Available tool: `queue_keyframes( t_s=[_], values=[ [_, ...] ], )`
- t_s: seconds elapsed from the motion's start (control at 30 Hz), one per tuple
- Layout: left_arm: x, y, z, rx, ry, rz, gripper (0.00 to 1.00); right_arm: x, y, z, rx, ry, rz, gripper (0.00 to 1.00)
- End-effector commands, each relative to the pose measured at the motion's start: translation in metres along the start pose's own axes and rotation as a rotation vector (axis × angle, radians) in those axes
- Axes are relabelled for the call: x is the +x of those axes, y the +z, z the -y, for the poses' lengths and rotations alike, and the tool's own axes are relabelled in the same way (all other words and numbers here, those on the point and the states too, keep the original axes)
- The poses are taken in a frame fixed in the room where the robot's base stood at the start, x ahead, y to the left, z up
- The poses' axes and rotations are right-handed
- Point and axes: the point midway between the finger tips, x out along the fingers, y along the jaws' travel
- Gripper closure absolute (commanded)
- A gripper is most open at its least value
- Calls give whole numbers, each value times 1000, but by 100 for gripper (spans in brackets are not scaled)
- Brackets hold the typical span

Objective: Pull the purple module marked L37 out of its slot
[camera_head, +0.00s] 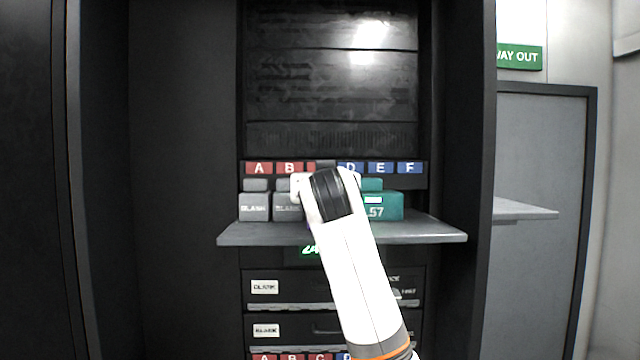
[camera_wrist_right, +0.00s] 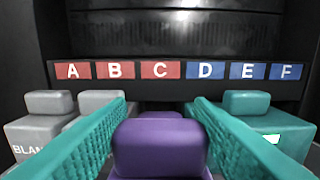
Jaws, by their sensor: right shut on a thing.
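The purple module (camera_wrist_right: 160,147) shows in the right wrist view, below the gap between the red C label and the blue D label. Its front marking is not visible there. My right gripper (camera_wrist_right: 160,150) has its two teal ribbed fingers on either side of the purple module's grip and is shut on it. In the head view my white right arm (camera_head: 350,260) reaches up to the row of modules and hides the purple module almost wholly. My left gripper is not in view.
Grey BLANK modules (camera_head: 254,206) stand on the left and a teal module (camera_head: 382,206) on the right, close beside the fingers. A grey shelf (camera_head: 430,230) juts out below the row. Labels A to F (camera_head: 259,168) run above.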

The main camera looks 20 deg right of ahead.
Motion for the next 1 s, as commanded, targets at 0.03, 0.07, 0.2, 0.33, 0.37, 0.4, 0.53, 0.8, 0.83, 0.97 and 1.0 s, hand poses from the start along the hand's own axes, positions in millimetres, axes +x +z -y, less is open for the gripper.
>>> queue_keyframes(
  t_s=[0.03, 0.07, 0.2, 0.33, 0.37, 0.4, 0.53, 0.8, 0.83, 0.97, 1.0],
  values=[
    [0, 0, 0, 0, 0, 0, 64, 0, 0, 1, 0, 0, 1, 82],
    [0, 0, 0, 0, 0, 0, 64, 1, 1, 1, 0, 0, 2, 82],
    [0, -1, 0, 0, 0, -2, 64, 1, 1, 1, 0, 0, 3, 82],
    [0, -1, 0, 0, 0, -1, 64, 1, 1, 2, 0, 0, 4, 82],
    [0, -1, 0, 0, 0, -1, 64, 1, 1, 2, 0, 0, 4, 82],
    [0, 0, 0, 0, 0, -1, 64, 1, 2, 2, 0, 0, 4, 50],
    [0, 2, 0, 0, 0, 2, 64, 1, 1, 1, 0, 0, 4, 28],
    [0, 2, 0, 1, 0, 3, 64, 1, 1, 1, 1, 0, 3, 28],
    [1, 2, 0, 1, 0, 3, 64, 0, 0, 1, 1, 0, 3, 28],
    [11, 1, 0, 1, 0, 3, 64, -10, -2, 1, 2, 1, 6, 28],
    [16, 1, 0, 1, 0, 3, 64, -16, -2, 1, 3, 2, 7, 28]
  ],
)
